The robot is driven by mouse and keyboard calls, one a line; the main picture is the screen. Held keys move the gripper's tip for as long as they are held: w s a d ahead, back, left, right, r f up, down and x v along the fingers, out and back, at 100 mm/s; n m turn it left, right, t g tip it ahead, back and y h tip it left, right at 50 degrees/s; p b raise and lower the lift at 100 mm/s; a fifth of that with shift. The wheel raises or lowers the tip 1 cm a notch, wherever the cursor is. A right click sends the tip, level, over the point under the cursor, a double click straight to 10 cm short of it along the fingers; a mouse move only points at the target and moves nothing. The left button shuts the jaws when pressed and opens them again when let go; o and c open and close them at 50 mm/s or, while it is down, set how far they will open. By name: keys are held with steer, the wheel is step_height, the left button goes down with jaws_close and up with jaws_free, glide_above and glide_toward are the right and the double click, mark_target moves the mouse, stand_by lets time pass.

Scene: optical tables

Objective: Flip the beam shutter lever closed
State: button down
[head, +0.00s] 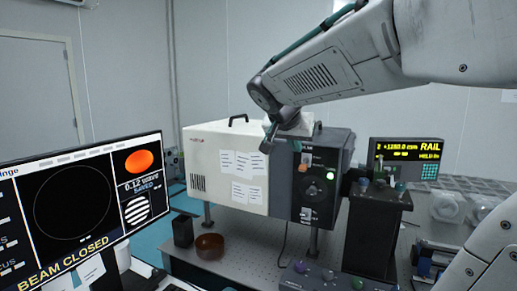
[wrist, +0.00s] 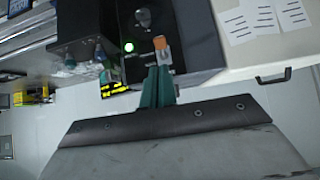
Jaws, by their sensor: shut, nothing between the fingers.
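The beam shutter lever (head: 304,163) has an orange tip and sits high on the dark front panel of the white laser box. In the wrist view, the lever (wrist: 160,44) shows just beyond my fingertips, its tip on a pale stem. My gripper (wrist: 158,74) has dark green fingers, shut together with nothing between them. The fingertips overlap the lever's lower part in the picture; I cannot tell whether they touch it. In the head view, my gripper (head: 295,145) hangs at the panel's upper left. The monitor (head: 75,215) reads "BEAM CLOSED".
The white box (head: 225,160) carries paper sheets and a top handle. A green light (head: 330,176) glows on the dark panel. A black block (head: 372,230) stands right of it, before a "RAIL" display (head: 407,152). A brown bowl (head: 210,246) and black cup (head: 183,230) stand in front.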

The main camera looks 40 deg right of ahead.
steer(key=shift+s+a+r, duration=0.2)
steer(key=shift+s+a, duration=0.1)
steer(key=shift+a, duration=0.4)
steer(key=shift+s+a+r, duration=0.15)
steer(key=shift+s+a, duration=0.1)
steer(key=shift+a, duration=0.4)
steer(key=shift+s+a+r, duration=0.2)
steer(key=shift+s+a, duration=0.1)
steer(key=shift+a, duration=0.4)
steer(key=s+a+f+n+g+y, duration=0.1)
steer(key=s+a+f+n+y, duration=0.3)
steer(key=a+f, duration=0.5)
steer(key=s+a+f+n+g+y, duration=0.1)
steer(key=s+a+f+n+y, duration=0.3)
steer(key=s+a+f+n, duration=0.4)
steer(key=s+a+n, duration=0.1)
steer(key=s+a, duration=0.2)
steer(key=shift+a+f+g, duration=0.2)
steer(key=shift+f+g, duration=0.1)
steer(key=shift+f, duration=0.05)
